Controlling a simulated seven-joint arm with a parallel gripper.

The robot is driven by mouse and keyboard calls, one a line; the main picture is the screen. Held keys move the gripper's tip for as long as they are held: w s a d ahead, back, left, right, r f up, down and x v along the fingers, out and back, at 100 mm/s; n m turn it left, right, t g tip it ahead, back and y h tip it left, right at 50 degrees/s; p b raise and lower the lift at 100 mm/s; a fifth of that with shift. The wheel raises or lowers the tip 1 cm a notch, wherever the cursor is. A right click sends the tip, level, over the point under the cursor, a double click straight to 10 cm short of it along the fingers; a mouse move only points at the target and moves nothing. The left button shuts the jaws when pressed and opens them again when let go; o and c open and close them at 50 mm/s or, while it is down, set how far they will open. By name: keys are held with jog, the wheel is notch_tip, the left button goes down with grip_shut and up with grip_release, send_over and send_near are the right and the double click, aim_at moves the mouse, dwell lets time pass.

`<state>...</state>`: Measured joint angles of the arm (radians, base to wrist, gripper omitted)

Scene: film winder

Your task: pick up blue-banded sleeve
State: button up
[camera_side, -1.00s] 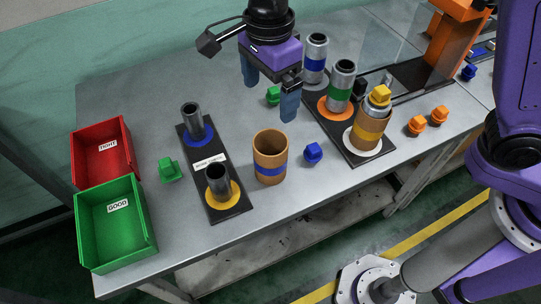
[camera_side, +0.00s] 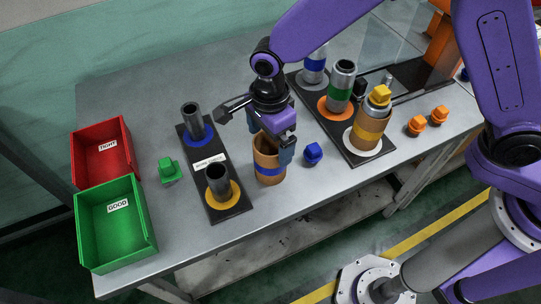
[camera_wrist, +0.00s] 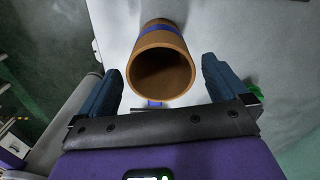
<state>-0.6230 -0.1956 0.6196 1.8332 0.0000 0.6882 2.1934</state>
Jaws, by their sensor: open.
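The blue-banded sleeve (camera_side: 268,172), a tan open tube with a blue band, stands upright on the table. My gripper (camera_side: 268,145) is at the sleeve's upper part, and it hides some of the far rim. In the wrist view, the sleeve (camera_wrist: 162,68) lies between the two dark blue fingers of my gripper (camera_wrist: 160,82), with a gap visible on each side. The fingers are open and hold nothing.
A black plate with two dark posts (camera_side: 218,181) stands left of the sleeve. A blue knob (camera_side: 313,153) sits close on the right. A yellow-banded sleeve (camera_side: 370,131) stands farther right. Red (camera_side: 75,153) and green (camera_side: 82,232) bins are at left.

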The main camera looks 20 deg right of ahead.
aim_at(270, 148)
jog(key=shift+f, duration=1.85)
jog(key=c, duration=0.9)
jog(key=shift+r, duration=0.2)
jog(key=shift+r, duration=0.25)
jog(key=s+d+r, duration=0.9)
jog(key=s+r, duration=0.1)
jog(key=r, duration=0.2)
jog(key=shift+d, duration=0.4)
